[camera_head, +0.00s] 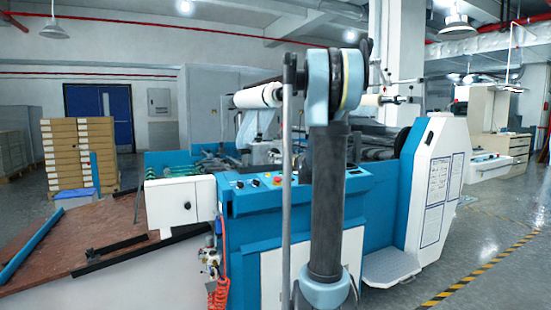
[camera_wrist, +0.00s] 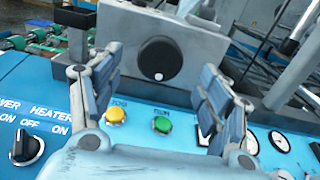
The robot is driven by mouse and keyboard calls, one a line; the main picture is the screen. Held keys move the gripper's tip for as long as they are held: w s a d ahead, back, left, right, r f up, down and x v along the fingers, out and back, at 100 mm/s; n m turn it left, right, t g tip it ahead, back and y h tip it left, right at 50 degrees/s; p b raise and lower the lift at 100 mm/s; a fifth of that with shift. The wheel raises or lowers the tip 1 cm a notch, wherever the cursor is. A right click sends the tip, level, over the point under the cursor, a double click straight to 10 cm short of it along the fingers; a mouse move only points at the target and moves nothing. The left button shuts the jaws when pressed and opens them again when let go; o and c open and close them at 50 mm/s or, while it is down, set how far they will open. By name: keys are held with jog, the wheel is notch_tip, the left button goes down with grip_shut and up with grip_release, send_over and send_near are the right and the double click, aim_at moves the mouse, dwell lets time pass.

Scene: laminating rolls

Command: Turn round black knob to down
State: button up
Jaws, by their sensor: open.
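The round black knob (camera_wrist: 159,58) sits on a grey upright plate in the upper middle of the wrist view. A white dot shows at the lower edge of its face. My gripper (camera_wrist: 161,67) is open, with one finger to the left of the knob and one to the right in the picture. No finger appears to touch the knob, though the depth gap is hard to judge. In the head view my arm stands in front of the machine, and neither the gripper nor this knob can be made out.
Below the knob, the blue panel (camera_wrist: 140,159) has a yellow button (camera_wrist: 116,115), a green button (camera_wrist: 162,125) and gauges (camera_wrist: 280,141). A black heater switch (camera_wrist: 27,148) is at left. Grey bars rise at right. The blue and white machine (camera_head: 385,200) fills the head view's middle.

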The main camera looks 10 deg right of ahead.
jog(key=v, duration=0.6)
jog(key=shift+d+f, duration=0.1)
jog(key=s+a+f+n+g+y, duration=0.1)
jog(key=s+a+f+n+g, duration=0.25)
jog(key=s+n, duration=0.3)
jog(key=s+a+f+n+g, duration=0.2)
jog(key=s+a+f+n, duration=0.3)
jog(key=s, duration=0.2)
jog(key=s+a+f+n+g+y, duration=0.1)
jog(key=s+a+f+n+g, duration=0.25)
jog(key=s+n, duration=0.3)
jog(key=s+d+f+n+g+h, duration=0.3)
jog(key=s+f+n, duration=0.4)
jog(key=s, duration=0.5)
jog(key=s+d+f+n+g+h, duration=0.3)
jog(key=s+f+n, duration=0.4)
jog(key=s+f, duration=0.3)
jog(key=s+d+h, duration=0.1)
jog(key=s+d, duration=0.1)
jog(key=s, duration=0.1)
jog(key=shift+h, duration=0.3)
jog(key=shift+f, duration=0.15)
